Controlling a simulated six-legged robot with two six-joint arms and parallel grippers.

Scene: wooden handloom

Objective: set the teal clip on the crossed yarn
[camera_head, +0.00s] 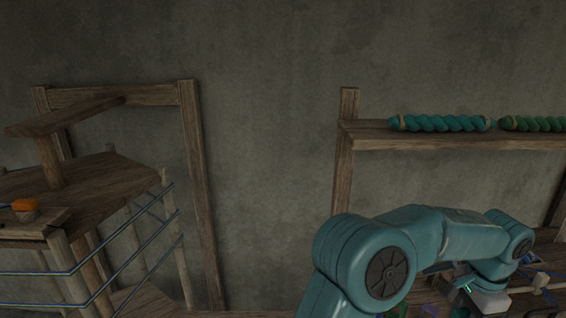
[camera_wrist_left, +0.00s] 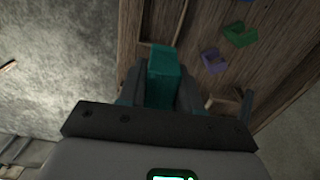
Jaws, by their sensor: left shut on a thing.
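In the left wrist view, my left gripper (camera_wrist_left: 164,98) has its dark fingers shut on a teal clip (camera_wrist_left: 164,66), which sticks out past the fingertips. In the head view, an arm of mine reaches to the lower right; its pale gripper body (camera_head: 490,301) shows, but I cannot make out the fingers or the clip there. Blue yarn (camera_head: 35,274) runs around wooden pegs at the lower left of the head view, far from this gripper. I cannot tell where its strands cross. My right gripper is not in view.
A wooden surface with a green clip (camera_wrist_left: 240,34) and a purple clip (camera_wrist_left: 214,61) lies beside my left gripper. A wall shelf (camera_head: 450,134) holds teal and green skeins. An orange-topped item (camera_head: 22,205) sits on wood at left. Bare wall lies between.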

